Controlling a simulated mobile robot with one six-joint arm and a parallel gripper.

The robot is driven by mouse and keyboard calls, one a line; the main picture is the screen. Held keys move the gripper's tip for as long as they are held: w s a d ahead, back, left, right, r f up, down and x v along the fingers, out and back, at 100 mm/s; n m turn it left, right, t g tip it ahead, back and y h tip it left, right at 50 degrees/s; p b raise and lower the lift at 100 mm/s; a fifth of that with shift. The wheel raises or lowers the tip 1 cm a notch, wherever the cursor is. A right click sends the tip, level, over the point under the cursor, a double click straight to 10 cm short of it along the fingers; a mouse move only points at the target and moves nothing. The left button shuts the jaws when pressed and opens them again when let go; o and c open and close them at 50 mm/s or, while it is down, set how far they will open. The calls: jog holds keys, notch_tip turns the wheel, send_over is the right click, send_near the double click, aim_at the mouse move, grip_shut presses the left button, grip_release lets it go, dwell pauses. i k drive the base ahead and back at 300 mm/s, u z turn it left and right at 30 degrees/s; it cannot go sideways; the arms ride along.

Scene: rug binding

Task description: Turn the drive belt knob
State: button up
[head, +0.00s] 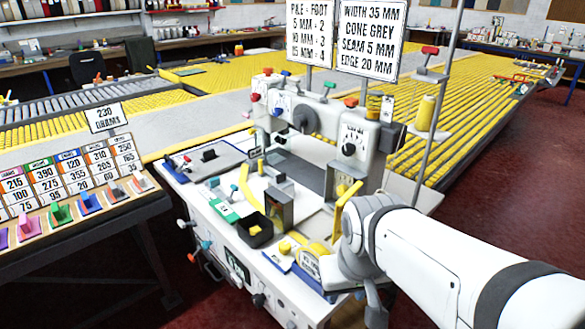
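A white sewing machine (329,122) stands on a white work table. Its face carries a large dark round knob (306,119), a black knob (348,149), a red knob (255,97) and a blue knob (277,112). More small knobs, including a dark one (258,300), sit on the table's front panel. I cannot read which knob is labelled drive belt. My white arm reaches in from the lower right. My gripper (374,302) points down near the table's right front corner, apart from the machine's face knobs. Its fingertips cannot be made out.
Two sign boards (370,38) stand above the machine. A black bin (255,230) and yellow parts crowd the table top. A rack of coloured, numbered cards (70,178) is at left. Yellow-slatted conveyors (470,85) run behind. Dark red floor is open at right.

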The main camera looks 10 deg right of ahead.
aim_at(341, 189)
jog(key=u, duration=1.85)
jog(key=k, duration=1.05)
jog(key=z, duration=0.85)
jog(key=i, duration=1)
jog(key=u, duration=0.05)
